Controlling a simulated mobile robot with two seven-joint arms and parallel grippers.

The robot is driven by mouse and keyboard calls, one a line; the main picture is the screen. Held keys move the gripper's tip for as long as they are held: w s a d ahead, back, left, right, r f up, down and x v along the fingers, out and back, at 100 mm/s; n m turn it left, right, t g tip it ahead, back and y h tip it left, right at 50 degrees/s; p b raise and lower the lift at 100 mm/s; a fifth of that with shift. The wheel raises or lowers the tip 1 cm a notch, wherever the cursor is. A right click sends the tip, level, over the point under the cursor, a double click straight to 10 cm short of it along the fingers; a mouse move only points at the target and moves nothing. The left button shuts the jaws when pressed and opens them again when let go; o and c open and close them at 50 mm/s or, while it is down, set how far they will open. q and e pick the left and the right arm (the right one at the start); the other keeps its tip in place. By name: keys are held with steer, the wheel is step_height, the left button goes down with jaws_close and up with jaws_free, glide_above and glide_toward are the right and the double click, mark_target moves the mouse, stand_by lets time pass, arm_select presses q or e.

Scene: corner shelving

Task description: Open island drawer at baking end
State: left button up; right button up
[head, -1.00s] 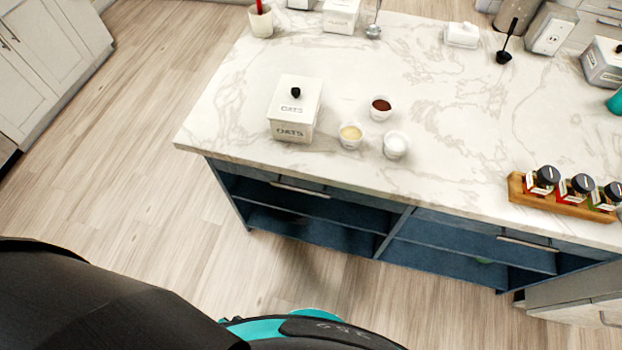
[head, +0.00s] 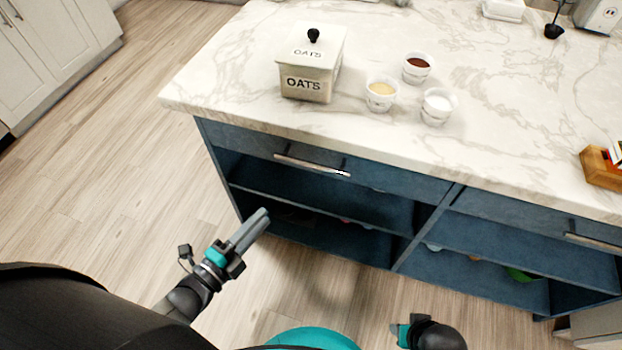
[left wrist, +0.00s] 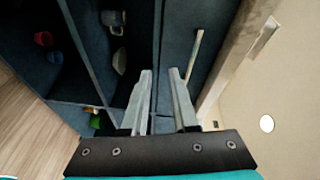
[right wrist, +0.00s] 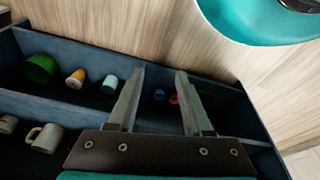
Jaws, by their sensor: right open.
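The blue island has two drawers under its marble top. The left drawer (head: 300,160), below the oats canister, is shut and has a long metal bar handle (head: 312,166). The right drawer (head: 530,220) is also shut, with its own bar handle (head: 597,243). My left gripper (head: 263,213) is open and empty, in front of the island's left end, lower in the picture than the left handle and apart from it. A drawer handle (left wrist: 197,62) shows beyond its fingers in the left wrist view. My right gripper (right wrist: 160,72) is open and empty, facing the open shelves.
The oats canister (head: 311,65) and several small cups, one with white contents (head: 438,106), stand on the countertop (head: 220,85) above the left drawer. Open shelves (head: 320,200) lie below. A wooden rack (head: 604,168) is at right. The floor at left is clear.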

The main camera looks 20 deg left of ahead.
mark_target(311, 163)
arm_select(q)
steer(key=shift+w+d+r+m+t+h+b, duration=0.45)
steer(key=shift+w+d+r+b, duration=0.75)
steer(key=shift+w, duration=1.1)
steer(key=shift+w+d+r+m+t+h+b, duration=0.15)
steer(key=shift+w+d+r+m+h+b, duration=0.35)
steer(key=shift+w+d+r+m+b, duration=1.2)
steer(key=shift+w+d+r+n+t+h+b, duration=0.15)
steer(key=shift+w+d+r+t+h, duration=0.55)
steer(key=shift+w, duration=2.15)
arm_select(e)
steer(key=w+r+t, duration=0.1)
steer(key=w+r, duration=0.2)
steer(key=r, duration=0.4)
steer(key=shift+a+r, duration=0.2)
steer(key=shift+r, duration=0.1)
arm_select(q)
steer(key=shift+d+f+g+y, duration=0.25)
steer(key=shift+f+g, duration=0.15)
steer(key=shift+f, duration=0.05)
arm_select(e)
steer(key=shift+w, duration=0.1)
arm_select(q)
jaws_close()
